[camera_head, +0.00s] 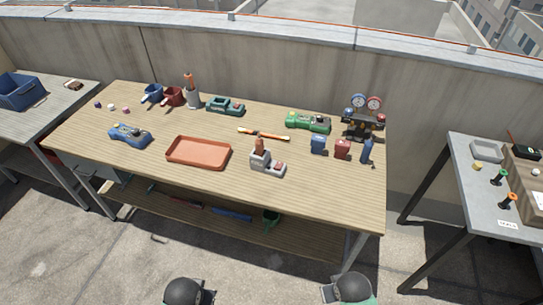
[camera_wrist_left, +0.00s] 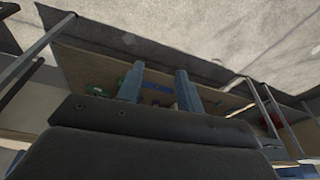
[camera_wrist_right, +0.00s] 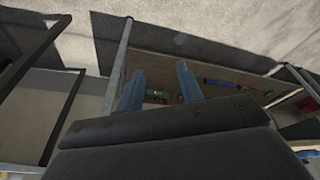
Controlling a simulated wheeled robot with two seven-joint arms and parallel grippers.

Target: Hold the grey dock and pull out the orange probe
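The grey dock (camera_head: 262,161) stands near the front edge of the wooden table, right of its middle. The orange probe (camera_head: 259,147) stands upright in the dock, its top showing; its lower end is hidden. My right gripper (camera_wrist_right: 160,88) is also open and empty. Both wrist views show the table's lower shelf and the floor, so both grippers are away from the dock. Neither gripper's fingers show in the head view.
An orange tray (camera_head: 171,160) lies left of the dock. A screwdriver-like tool (camera_head: 264,134) lies behind it. Blue (camera_head: 318,145) and red (camera_head: 342,149) blocks stand to its right. A green device (camera_head: 308,122) and gauges (camera_head: 366,103) are at the back right. The table's front right is clear.

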